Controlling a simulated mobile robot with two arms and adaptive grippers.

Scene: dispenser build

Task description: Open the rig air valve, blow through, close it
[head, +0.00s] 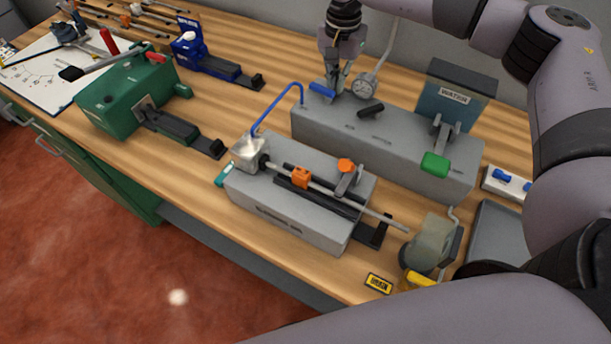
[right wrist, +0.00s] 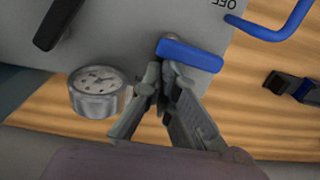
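The air valve's blue lever (head: 322,90) sits at the back left end of a long grey box (head: 390,150); it also shows in the right wrist view (right wrist: 190,54). My right gripper (head: 334,86) is down at this lever. In the right wrist view its fingertips (right wrist: 165,78) meet beside the lever's left part; whether they touch it I cannot tell. A blue hose (head: 276,106) runs from the box to the metal block (head: 249,153) of the grey rig. My left gripper is not in view.
A round gauge (right wrist: 97,88) stands close beside my right gripper. A black lever (head: 371,109) is nearby on the box. A green-handled lever (head: 435,164) and a "WATER" tank (head: 455,97) are at its right. A green machine (head: 125,95) stands left.

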